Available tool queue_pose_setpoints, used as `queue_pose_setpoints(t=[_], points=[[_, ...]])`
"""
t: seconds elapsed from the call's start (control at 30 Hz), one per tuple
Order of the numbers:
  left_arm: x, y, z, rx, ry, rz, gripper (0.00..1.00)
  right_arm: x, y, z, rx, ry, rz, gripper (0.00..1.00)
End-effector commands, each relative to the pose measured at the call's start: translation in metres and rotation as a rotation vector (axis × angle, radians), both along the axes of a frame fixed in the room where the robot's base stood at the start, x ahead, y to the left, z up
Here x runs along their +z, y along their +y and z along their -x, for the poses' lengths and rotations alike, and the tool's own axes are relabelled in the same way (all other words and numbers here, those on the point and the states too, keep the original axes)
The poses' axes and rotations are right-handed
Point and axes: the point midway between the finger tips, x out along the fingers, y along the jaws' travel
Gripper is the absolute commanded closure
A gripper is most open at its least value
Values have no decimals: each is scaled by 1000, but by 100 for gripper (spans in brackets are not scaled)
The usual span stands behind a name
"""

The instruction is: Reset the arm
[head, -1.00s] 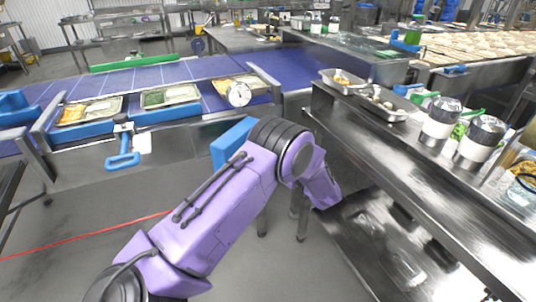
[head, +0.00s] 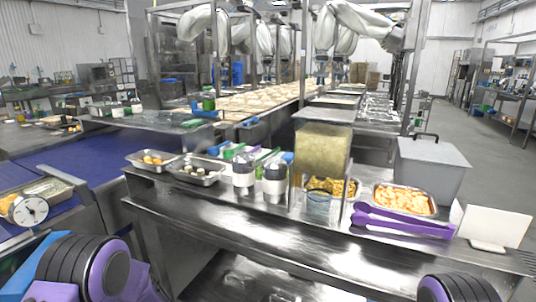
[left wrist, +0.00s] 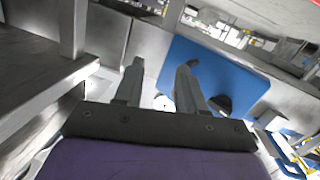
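In the left wrist view my left gripper (left wrist: 160,85) is open, its two grey fingers apart with nothing between them. A blue panel (left wrist: 215,70) lies beyond the fingers. In the head view my purple left arm (head: 85,270) shows at the bottom left, and its gripper is out of sight there. A small part of my right arm (head: 455,288) shows at the bottom right; my right gripper is outside the view.
A steel counter (head: 270,225) holds two trays (head: 195,172), two shakers (head: 275,180), a clear container (head: 322,150), a food tray (head: 405,200), purple utensils (head: 400,222) and a grey lidded bin (head: 432,168). A dial scale (head: 28,210) stands left by the blue conveyor (head: 60,153).

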Motion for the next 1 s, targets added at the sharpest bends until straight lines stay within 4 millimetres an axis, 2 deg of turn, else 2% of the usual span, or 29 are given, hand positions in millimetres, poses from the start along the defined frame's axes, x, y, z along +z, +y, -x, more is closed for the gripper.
queue_pose_setpoints(t=[0.03, 0.1, 0.17, 0.23, 0.27, 0.3, 0.4, 0.5, 0.57, 0.6, 0.67, 0.7, 1.0], points=[[-25, -11, 18, -86, 62, 51, 60, 4, 0, 0, 0, 0, 0, 57], [-61, -29, 50, -195, 154, 147, 60, 8, 0, 0, 0, 0, 0, 57], [-90, -46, 86, -272, 250, 238, 60, 11, 0, 0, 0, 0, 0, 57], [-119, -66, 138, -343, 380, 352, 60, 15, 0, 0, 0, 0, 0, 57], [-128, -74, 162, -365, 437, 399, 60, 17, 0, 0, 0, 0, 0, 57], [-138, -85, 194, -390, 515, 459, 60, 19, 0, 0, 0, 0, 0, 57], [-149, -104, 267, -432, 692, 572, 60, 24, 0, 0, 0, 0, 0, 57], [-148, -115, 319, -454, 821, 624, 60, 29, 0, 0, 0, 0, 0, 57], [-146, -116, 338, -449, 862, 636, 64, 30, 0, 0, 0, 0, 0, 57], [-145, -116, 345, -443, 878, 640, 77, 32, 0, 0, 0, 0, 0, 57], [-146, -115, 351, -439, 891, 643, 96, 34, 0, 0, 0, 0, 0, 57], [-147, -115, 352, -437, 893, 643, 100, 33, 0, 0, 0, 0, 0, 57], [-148, -115, 350, -437, 889, 641, 100, 32, 0, 0, 0, 0, 0, 57]])
